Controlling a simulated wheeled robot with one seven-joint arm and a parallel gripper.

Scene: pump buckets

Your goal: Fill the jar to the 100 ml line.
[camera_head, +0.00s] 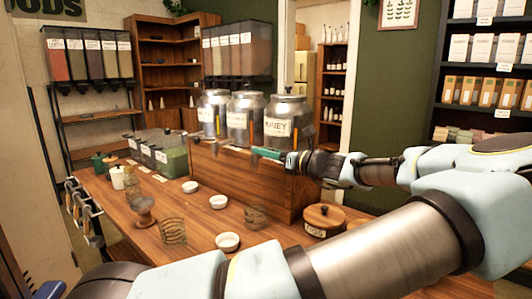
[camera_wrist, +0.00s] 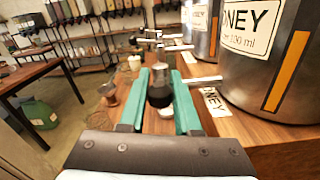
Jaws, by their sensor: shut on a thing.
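In the head view my gripper (camera_head: 268,153) is in front of the wooden stand, below the front honey dispenser (camera_head: 289,108). This large metal dispenser fills the right of the wrist view (camera_wrist: 277,85), with a honey label and an orange level strip. Its metal spout (camera_wrist: 204,80) reaches towards my right finger. I cannot tell whether the held thing is under the spout.
Two ribbed glass jars (camera_head: 172,232) (camera_head: 255,216) stand on the wooden counter (camera_head: 195,215). Several white bowls (camera_head: 228,242) and a round wooden lidded box (camera_head: 324,219) are near. Two more metal dispensers (camera_head: 246,115) (camera_head: 213,112) stand in the row.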

